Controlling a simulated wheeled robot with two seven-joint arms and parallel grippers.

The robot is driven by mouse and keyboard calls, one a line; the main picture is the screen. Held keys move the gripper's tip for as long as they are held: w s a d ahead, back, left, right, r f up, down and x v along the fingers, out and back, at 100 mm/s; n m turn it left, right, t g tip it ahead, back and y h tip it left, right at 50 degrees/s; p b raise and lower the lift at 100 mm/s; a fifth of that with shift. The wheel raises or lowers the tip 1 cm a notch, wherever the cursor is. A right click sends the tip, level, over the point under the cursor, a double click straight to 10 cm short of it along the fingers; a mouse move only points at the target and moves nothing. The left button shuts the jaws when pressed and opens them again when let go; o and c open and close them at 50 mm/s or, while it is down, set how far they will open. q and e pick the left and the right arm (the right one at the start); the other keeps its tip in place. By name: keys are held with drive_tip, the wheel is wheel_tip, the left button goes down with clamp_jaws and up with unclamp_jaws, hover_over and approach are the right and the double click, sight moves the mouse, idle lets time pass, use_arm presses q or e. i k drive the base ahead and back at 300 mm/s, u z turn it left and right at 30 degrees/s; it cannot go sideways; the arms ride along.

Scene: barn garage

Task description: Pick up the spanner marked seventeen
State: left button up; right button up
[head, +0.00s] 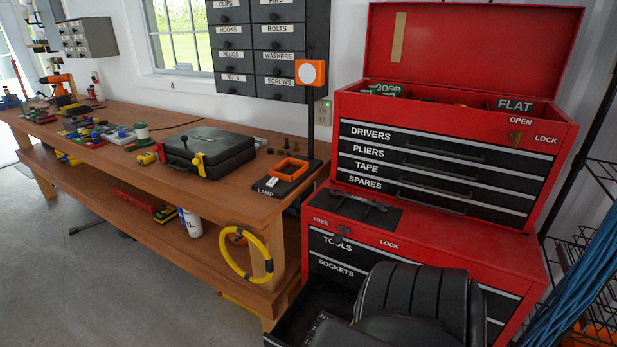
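A dark grey spanner (360,201) lies on a black mat (383,217) on the ledge of the red tool chest, in front of the upper drawers. It is too small in the head view to read any number on it. An open drawer (289,325) juts out low at the front of the chest; small dark items lie in it, and their markings cannot be read. A dark ribbed, rounded shape at the bottom covers part of this drawer and the lower chest. Neither of my grippers shows.
The red tool chest (480,240) has its lid raised. A wooden workbench (215,190) to the left carries a dark case (210,150), a lamp base (285,175) and small parts. A yellow hose loop (233,268) hangs at its front. Open floor (90,270) lies at left.

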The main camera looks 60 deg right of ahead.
sight(380, 206)
drive_tip(key=i, duration=0.9)
drive_tip(key=z, duration=1.9)
